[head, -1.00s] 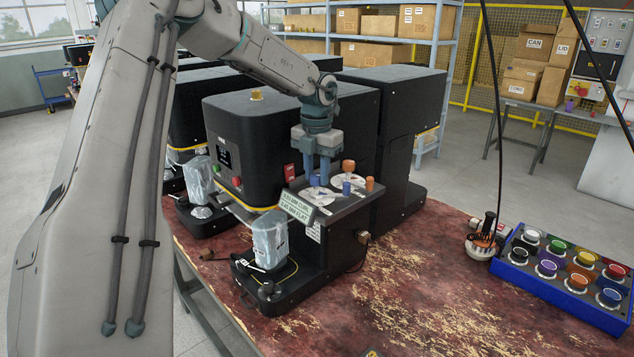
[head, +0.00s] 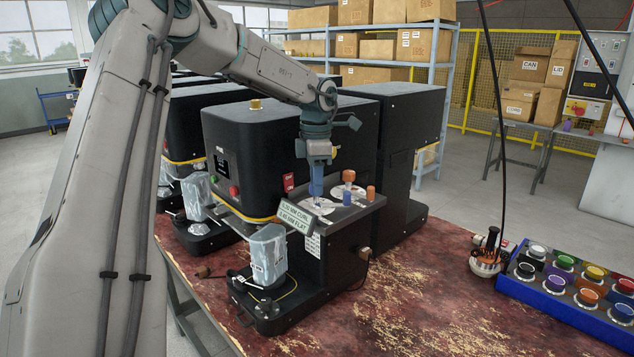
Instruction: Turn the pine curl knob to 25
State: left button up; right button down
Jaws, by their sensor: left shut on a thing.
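A black machine has a small panel with two round white dials. The near left dial (head: 318,208) lies directly under my left gripper (head: 316,190), whose blue fingers point straight down and are shut on its knob. That knob is mostly hidden by the fingers, and so is its pointer. An orange knob (head: 349,177) stands on the far right dial. The dial numbers are too small to read, and no label I can read says pine. A green sign (head: 293,217) on the panel's front has lines ending in CURL and FLAT. My right gripper is not in view.
A blue peg (head: 347,198) and an orange peg (head: 370,193) stand close beside the gripped knob. A clear-guarded station (head: 268,252) sits in front of the panel. A blue box of coloured buttons (head: 575,290) lies at right. The bench middle is clear.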

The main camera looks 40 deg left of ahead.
pick_arm(q)
jog(key=shift+r+m, duration=0.2)
jog(key=shift+m, duration=0.2)
jog(key=shift+w, duration=0.1)
jog(key=o, duration=0.9)
jog(key=shift+o, duration=0.4)
jog(key=shift+s+a, duration=0.1)
jog(key=shift+s, duration=0.1)
jog(key=shift+w+r+p, duration=0.1)
jog(key=shift+r+p, duration=0.2)
jog(key=shift+p, duration=0.1)
notch_tip(320, 180, up, 10)
jog(key=p, duration=0.9)
